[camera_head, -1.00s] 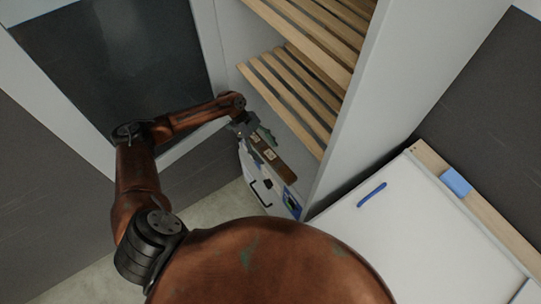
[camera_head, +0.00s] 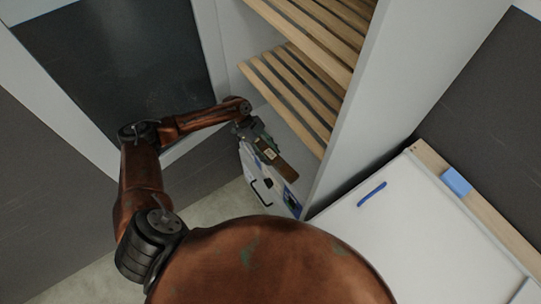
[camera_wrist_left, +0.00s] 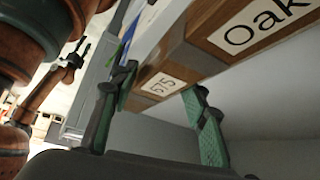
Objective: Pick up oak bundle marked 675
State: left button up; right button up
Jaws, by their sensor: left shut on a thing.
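In the left wrist view the bundle (camera_wrist_left: 200,55) shows a large "Oak" label and a smaller number label, whose digits are hard to read. My left gripper (camera_head: 257,137) is shut on the bundle. In the left wrist view its green-padded fingers (camera_wrist_left: 160,92) stand on either side of the block's near end.
A grey cabinet with slatted wooden shelves (camera_head: 290,85) stands just above and right of the bundle. A white box with a black handle (camera_head: 254,176) is beneath it. A white board (camera_head: 420,230) with a blue marker (camera_head: 372,193) and blue block (camera_head: 457,182) lies right.

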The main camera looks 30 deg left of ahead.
pick_arm(q)
jog(key=shift+f, duration=0.1)
grip_shut()
